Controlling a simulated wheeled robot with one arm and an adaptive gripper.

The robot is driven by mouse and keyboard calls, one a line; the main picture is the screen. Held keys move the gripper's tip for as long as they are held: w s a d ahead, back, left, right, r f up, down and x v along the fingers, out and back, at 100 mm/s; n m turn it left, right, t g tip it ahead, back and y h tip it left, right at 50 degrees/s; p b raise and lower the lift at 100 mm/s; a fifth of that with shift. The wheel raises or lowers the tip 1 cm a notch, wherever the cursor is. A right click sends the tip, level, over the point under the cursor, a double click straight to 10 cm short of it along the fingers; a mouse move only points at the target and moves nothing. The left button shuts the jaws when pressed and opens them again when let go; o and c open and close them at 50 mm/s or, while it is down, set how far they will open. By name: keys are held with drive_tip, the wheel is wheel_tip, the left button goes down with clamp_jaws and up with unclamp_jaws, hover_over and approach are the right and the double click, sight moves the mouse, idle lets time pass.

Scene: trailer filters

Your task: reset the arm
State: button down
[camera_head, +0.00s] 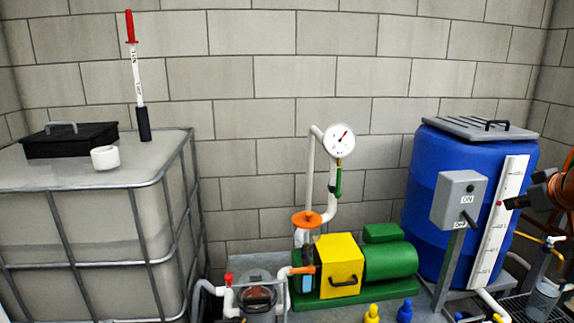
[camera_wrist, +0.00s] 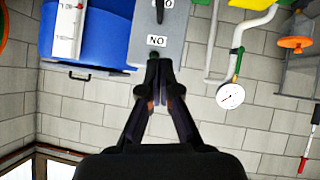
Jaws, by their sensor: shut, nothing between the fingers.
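My gripper (camera_head: 508,202) reaches in from the right edge in the head view, in front of the blue tank (camera_head: 428,190) and its white level scale (camera_head: 497,225). It is just right of the grey switch box (camera_head: 456,190), which carries an ON label and a dark lever. In the wrist view, which is upside down, my gripper (camera_wrist: 158,64) has its fingertips together and empty. They overlap the lower part of the switch box (camera_wrist: 172,35) in the picture; I cannot tell whether they touch it.
A green pump with a yellow cover (camera_head: 338,262) stands in the middle, with a pressure gauge (camera_head: 339,140) above it. A caged tank (camera_head: 80,215) fills the left. Yellow and blue bottles (camera_head: 372,312) stand at the front. The wall above is clear.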

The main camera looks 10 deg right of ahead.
drive_tip(key=w+a+n+g+y+p, duration=0.1)
drive_tip(key=w+a+y+p, duration=0.1)
drive_tip(key=a, duration=1.1)
drive_tip(key=s+a+f+n+g+y+p, duration=0.1)
drive_tip(key=s+a+f+g+p, duration=0.15)
drive_tip(key=a, duration=0.65)
drive_tip(key=s+a+f+g+y+p, duration=0.15)
drive_tip(key=s+a, duration=0.25)
drive_tip(key=a, duration=0.6)
drive_tip(key=s+a+f+m+g+p, duration=0.1)
drive_tip(key=s+a+f+g, duration=0.1)
drive_tip(key=s, duration=0.5)
drive_tip(key=s+a+f+g+h+p, duration=0.1)
drive_tip(key=s+a+f+g+p, duration=0.1)
drive_tip(key=s, duration=0.5)
drive_tip(key=s+a+f+m+g+h+p, duration=0.1)
drive_tip(key=s+a+f+g, duration=0.2)
drive_tip(key=s, duration=0.5)
drive_tip(key=shift+a+f+m, duration=0.2)
drive_tip(key=shift+f+m, duration=0.1)
drive_tip(key=shift+s+h, duration=0.15)
drive_tip(key=shift+h, duration=0.1)
